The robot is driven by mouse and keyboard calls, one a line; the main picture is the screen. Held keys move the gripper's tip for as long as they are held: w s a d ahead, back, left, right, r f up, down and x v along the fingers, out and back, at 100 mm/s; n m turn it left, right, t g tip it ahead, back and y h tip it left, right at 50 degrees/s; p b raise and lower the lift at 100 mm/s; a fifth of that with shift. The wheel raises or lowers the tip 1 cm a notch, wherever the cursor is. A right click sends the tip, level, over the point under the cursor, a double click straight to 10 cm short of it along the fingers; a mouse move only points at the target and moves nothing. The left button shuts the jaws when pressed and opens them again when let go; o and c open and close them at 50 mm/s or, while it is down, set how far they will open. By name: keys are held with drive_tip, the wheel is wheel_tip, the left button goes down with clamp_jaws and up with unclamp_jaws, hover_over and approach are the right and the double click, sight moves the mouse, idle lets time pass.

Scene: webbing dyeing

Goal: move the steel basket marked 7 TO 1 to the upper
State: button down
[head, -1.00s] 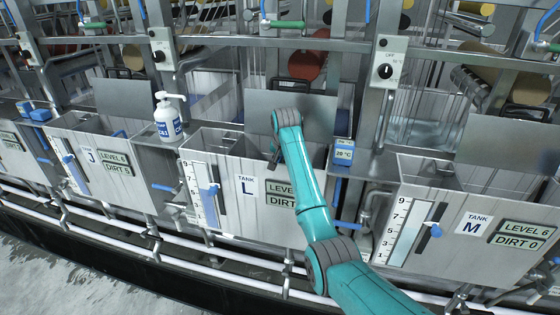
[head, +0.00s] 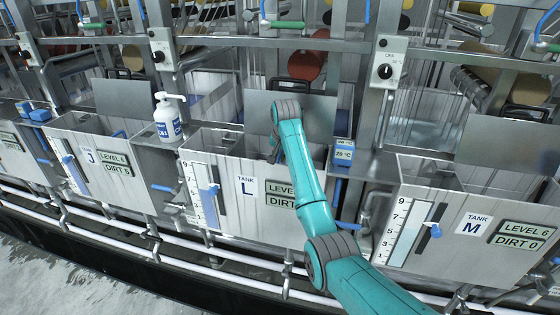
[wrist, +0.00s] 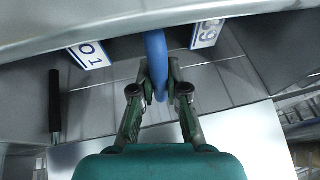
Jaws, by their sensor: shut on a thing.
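My gripper (wrist: 158,82) is shut on a blue curved bar (wrist: 155,48) in the wrist view. The bar comes from under a grey metal edge at the top; I cannot tell from here what it belongs to. A white plate with blue characters (wrist: 88,54) is left of the bar and another (wrist: 207,33) is right of it, both partly cut off. No full 7 TO 1 mark is legible, and I cannot make out the steel basket. In the head view my gripper is low at tank L (head: 220,142), mostly hidden behind my teal arm.
Tank J (head: 95,165) stands left and tank M (head: 450,215) right. A white pump bottle (head: 168,118) and a blue 20 °C unit (head: 343,152) stand beside tank L. A grey upright panel (head: 258,106) is behind my wrist. Posts and rollers crowd the back.

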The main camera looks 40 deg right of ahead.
wheel_tip(320, 180, up, 22)
drive_tip(key=shift+r, duration=0.25)
idle(1.2)
drive_tip(key=shift+w, duration=0.1)
